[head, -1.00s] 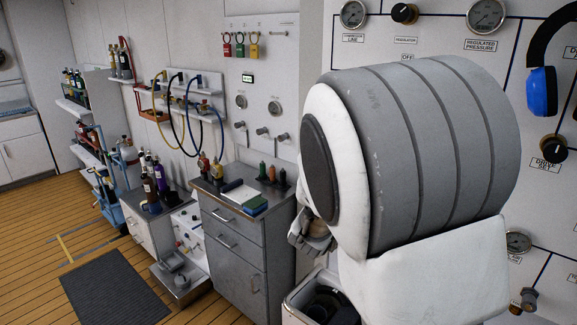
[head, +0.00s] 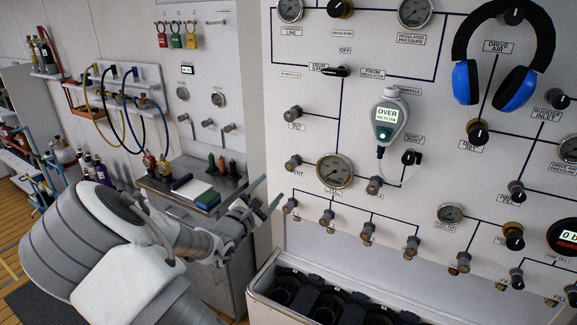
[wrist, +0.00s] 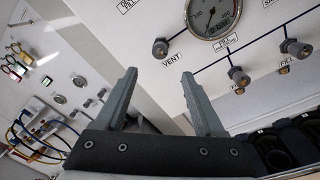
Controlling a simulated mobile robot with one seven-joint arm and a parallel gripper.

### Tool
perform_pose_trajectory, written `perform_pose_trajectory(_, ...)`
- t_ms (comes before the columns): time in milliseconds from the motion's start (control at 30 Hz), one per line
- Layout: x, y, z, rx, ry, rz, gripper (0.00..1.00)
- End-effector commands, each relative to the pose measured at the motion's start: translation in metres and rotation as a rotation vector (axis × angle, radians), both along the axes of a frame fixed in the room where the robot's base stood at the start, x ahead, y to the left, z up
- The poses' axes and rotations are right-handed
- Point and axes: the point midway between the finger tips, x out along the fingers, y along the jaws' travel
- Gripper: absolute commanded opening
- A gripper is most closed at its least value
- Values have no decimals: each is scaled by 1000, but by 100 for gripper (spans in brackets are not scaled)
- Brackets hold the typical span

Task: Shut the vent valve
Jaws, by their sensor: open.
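The vent valve is a small grey knob (head: 293,162) on the left part of the white panel, just above its VENT label and left of a round gauge. It also shows in the wrist view (wrist: 160,47), above and beyond my fingertips. My gripper (head: 268,194) is open and empty, just below and left of the knob in the head view. In the wrist view its two fingers (wrist: 158,73) stand apart, pointing towards the panel, with nothing between them. The fingers do not touch the knob. I cannot tell from the knob's look whether the valve is open or shut.
A round gauge (head: 334,172) sits right of the vent knob, and a row of small valves runs below it. A white bin (head: 262,292) with dark cylinders stands under the panel. A grey cabinet (head: 176,186) with bottles and books stands behind my arm.

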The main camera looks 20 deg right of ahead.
Motion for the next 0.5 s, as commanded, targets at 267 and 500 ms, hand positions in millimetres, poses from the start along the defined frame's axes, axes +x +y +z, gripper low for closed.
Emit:
perform_pose_trajectory(267,40,-47,1,0,0,-2,71)
perform_pose_trajectory(500,72,-81,1,2,0,0,71)
